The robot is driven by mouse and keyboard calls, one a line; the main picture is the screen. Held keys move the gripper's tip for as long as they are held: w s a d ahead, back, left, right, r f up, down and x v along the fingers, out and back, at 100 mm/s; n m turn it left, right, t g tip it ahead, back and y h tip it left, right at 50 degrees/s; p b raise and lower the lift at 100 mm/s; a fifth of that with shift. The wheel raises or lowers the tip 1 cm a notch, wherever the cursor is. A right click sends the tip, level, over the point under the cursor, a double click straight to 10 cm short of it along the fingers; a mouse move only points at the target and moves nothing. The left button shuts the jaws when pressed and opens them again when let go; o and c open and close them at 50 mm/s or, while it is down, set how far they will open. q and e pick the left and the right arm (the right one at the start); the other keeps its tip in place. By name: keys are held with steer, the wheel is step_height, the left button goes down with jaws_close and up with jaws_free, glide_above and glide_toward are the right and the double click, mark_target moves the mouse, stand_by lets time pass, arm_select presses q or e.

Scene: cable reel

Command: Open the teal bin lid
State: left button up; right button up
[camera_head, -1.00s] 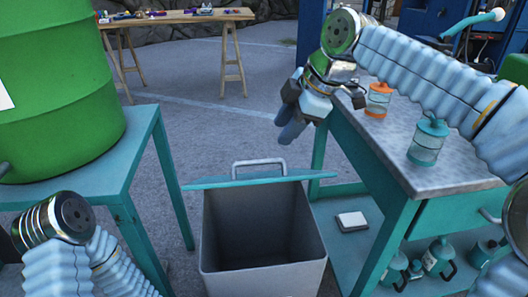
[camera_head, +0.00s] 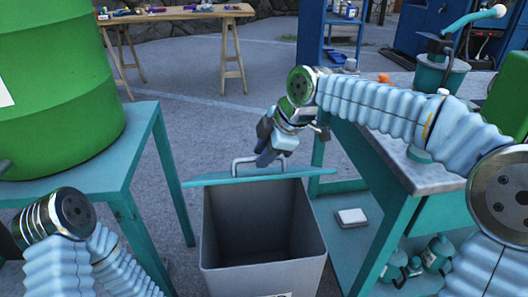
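The bin (camera_head: 308,235) is a grey open-topped box on the floor at bottom centre, and its dark inside shows. Its teal lid (camera_head: 225,181) is at the far rim, seen nearly edge-on as a thin strip, clear of the opening. A pale handle (camera_head: 236,168) rises from the lid. My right gripper (camera_head: 267,157) points down at the handle, overlapping its top in the picture; I cannot tell whether it touches. Its finger gap is not clear. My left arm shows at lower left, but its gripper is out of view.
A green barrel (camera_head: 60,90) stands on a teal table (camera_head: 137,150) at left. A metal-topped workbench (camera_head: 385,150) stands at right, under my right arm, with a white block (camera_head: 351,217) on its lower shelf. Floor is open behind the bin.

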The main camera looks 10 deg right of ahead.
jaws_close()
steer(key=w+r, duration=0.6)
steer(key=w, duration=0.5)
steer(key=shift+r, duration=0.4)
steer(key=shift+s, duration=0.1)
steer(key=shift+o, duration=1.4)
jaws_free()
steer(key=shift+r, duration=0.1)
